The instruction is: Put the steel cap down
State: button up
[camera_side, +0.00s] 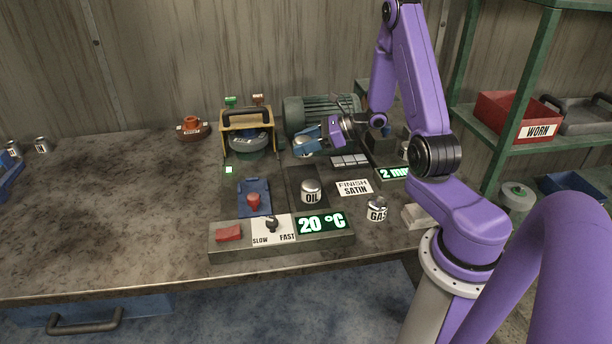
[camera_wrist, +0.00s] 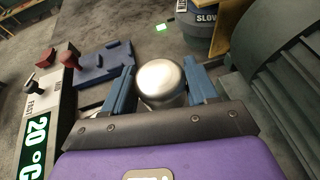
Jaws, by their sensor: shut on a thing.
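The steel cap (camera_wrist: 162,84) is a shiny, rounded silver piece. In the wrist view it sits between the two blue fingers of my gripper (camera_wrist: 161,80), which is shut on it.
An OIL can (camera_side: 311,187) stands on a dark plate in front of my gripper. A blue block (camera_side: 245,188) with a red knob is left of it. The control panel (camera_side: 283,243) lies along the front, and a GAS can (camera_side: 377,205) stands at right. The bench's left side is mostly clear.

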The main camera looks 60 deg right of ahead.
aim_at(305, 174)
jog(key=shift+f, duration=3.35)
jog(key=shift+f, duration=0.2)
jog(key=o, duration=1.3)
jog(key=shift+r, duration=0.1)
